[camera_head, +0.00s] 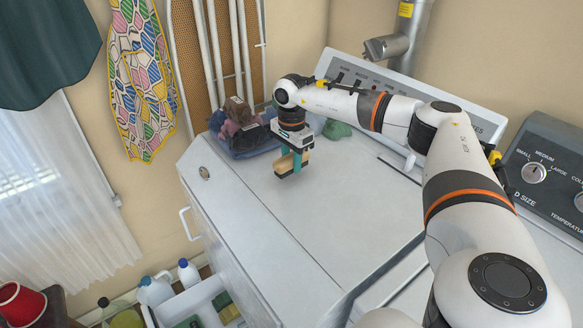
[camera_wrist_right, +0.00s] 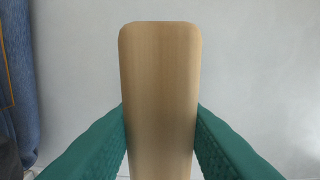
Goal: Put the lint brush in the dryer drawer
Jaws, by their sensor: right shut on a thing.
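The lint brush (camera_head: 287,165) has a flat light-wood back. My right gripper (camera_head: 293,158) is shut on it and holds it over the white machine top, near its back left part. In the right wrist view, the wooden back (camera_wrist_right: 160,85) lies between the two green finger pads (camera_wrist_right: 160,140). Its underside is mostly hidden. An open white drawer (camera_head: 201,300) shows low at the left of the machine, with green and yellow things inside. I cannot tell from its front that it is the dryer drawer. My left gripper is not in view.
A blue tray (camera_head: 240,152) of crumpled cloth stands behind the gripper. The white machine top (camera_head: 330,215) is largely clear. Bottles (camera_head: 157,290) stand beside the open drawer, and a red cup (camera_head: 20,302) is at lower left. A control panel (camera_head: 450,118) rises at the back.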

